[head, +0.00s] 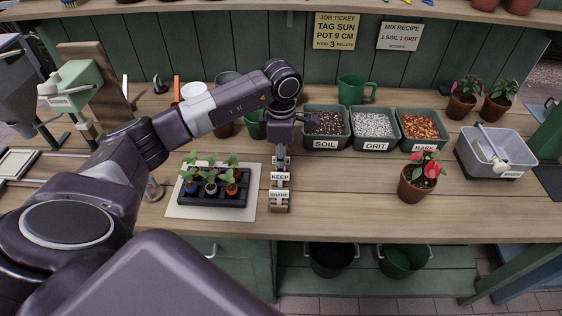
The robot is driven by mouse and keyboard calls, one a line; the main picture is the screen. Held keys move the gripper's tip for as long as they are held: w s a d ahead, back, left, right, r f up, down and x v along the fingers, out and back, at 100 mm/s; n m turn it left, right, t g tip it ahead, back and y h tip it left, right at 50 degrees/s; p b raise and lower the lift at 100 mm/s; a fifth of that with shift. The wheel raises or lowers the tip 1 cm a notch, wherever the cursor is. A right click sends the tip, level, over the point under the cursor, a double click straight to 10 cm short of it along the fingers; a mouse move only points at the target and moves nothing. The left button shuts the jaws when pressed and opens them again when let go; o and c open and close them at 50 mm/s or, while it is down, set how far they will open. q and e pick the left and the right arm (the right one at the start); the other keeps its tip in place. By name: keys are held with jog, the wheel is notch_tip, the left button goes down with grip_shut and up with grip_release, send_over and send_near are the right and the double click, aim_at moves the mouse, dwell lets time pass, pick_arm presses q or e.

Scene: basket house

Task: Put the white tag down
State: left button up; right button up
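My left gripper (281,160) points down over the bench, just behind a narrow wooden tag rack (279,209). Its fingers are small and partly merge with the rack behind the tags, so I cannot tell whether they are open or shut on something. A white tag reading KEEP (280,177) shows right below the fingertips; whether they touch it is unclear. A second white tag, apparently reading SHADE (279,195), stands in front of it, at the near end of the rack. My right gripper is not in the head view.
A black seedling tray (214,201) on a pale mat (183,211) lies left of the rack. Bins of soil (326,144), grit (375,145) and bark (419,145) stand behind right. A potted red flower (413,187) stands right; bench between it and the rack is clear.

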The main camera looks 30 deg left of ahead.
pick_arm(q)
jog(key=shift+r, duration=0.25)
notch_tip(320, 180, up, 10)
jog(key=shift+r+b, duration=0.25)
jog(key=shift+b, duration=1)
jog(key=shift+r, duration=0.65)
jog(key=shift+f, duration=0.1)
